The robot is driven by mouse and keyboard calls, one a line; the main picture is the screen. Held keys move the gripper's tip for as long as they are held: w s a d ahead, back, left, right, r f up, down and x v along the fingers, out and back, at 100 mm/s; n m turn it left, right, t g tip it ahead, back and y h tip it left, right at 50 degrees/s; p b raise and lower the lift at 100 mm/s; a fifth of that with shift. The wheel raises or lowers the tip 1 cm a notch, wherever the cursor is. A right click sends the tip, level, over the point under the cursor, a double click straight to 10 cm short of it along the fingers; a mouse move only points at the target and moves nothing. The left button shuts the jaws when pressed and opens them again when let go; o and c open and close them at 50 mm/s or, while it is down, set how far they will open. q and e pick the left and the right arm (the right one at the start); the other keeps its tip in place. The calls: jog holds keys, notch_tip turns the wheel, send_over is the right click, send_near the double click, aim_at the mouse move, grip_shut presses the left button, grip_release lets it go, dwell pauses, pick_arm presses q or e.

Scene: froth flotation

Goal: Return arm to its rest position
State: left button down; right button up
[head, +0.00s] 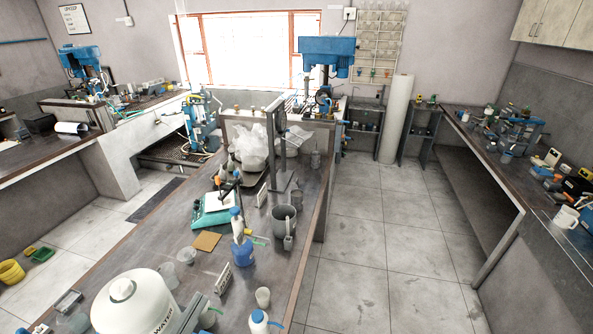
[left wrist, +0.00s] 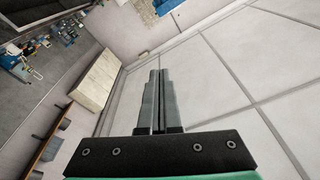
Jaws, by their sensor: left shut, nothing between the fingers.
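My left gripper (left wrist: 158,72) shows in the left wrist view. Its two dark grey stepped fingers lie side by side, closed together with nothing held between them. They point away from the wrist camera toward a pale panelled surface (left wrist: 225,70), and nothing is seen touching the fingertips. In the head view I cannot clearly make out this gripper among the crowded things at the bottom edge. My right gripper does not show in either view.
A pale cabinet (left wrist: 97,78) shows in the wrist view.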

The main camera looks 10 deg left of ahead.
pick_arm(q)
jog(key=d+r+n+t+p, duration=0.1)
jog(key=r+n+t, duration=0.1)
jog(key=r, duration=1.1)
jog(key=s+d+r+n+t+p, duration=0.1)
jog(key=d+r+n+t, duration=0.1)
jog(key=r, duration=1.1)
jog(key=s+d+r+n+t+p, duration=0.1)
jog(key=r+t, duration=0.2)
jog(key=r, duration=1)
jog(key=shift+s+d+r+n+t+p, duration=0.15)
jog(key=shift+d+r+n+t+p, duration=0.15)
jog(key=shift+d+r+n+t, duration=0.1)
jog(key=shift+f+h, duration=0.1)
jog(key=shift+h, duration=0.2)
